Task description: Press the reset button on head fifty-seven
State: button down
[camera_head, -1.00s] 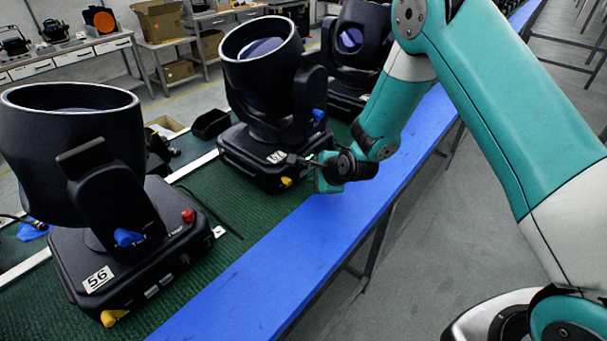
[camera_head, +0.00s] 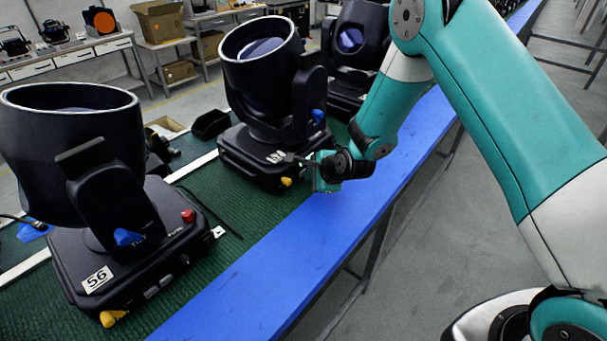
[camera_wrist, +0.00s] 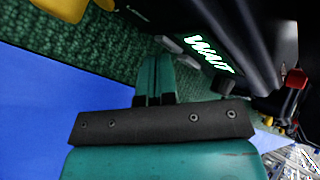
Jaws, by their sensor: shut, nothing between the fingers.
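In the wrist view my gripper's teal fingers (camera_wrist: 154,78) are shut and empty, pointing at the base's side. A lit display (camera_wrist: 210,55) there reads "WAIT". A red button (camera_wrist: 297,79) stands at the right edge of the wrist view. No red button on head fifty-seven shows in the head view.
Head 56 (camera_head: 110,225), with its own red button (camera_head: 188,215), stands at the near left. Another light (camera_head: 350,55) stands behind. They are on a green mat (camera_head: 225,220) beside a blue bench edge (camera_head: 270,275).

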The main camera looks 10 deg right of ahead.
aim_at(333, 198)
dwell(0.3)
jog(key=shift+s+d, duration=0.45)
jog(key=shift+s, duration=0.2)
jog(key=shift+s+d+b, duration=0.15)
jog(key=shift+s+d, duration=0.6)
jog(key=shift+s, duration=0.3)
jog(key=shift+s+d+b, duration=0.15)
jog(key=shift+s+d, duration=0.55)
jog(key=shift+s, duration=0.3)
jog(key=shift+r, duration=0.1)
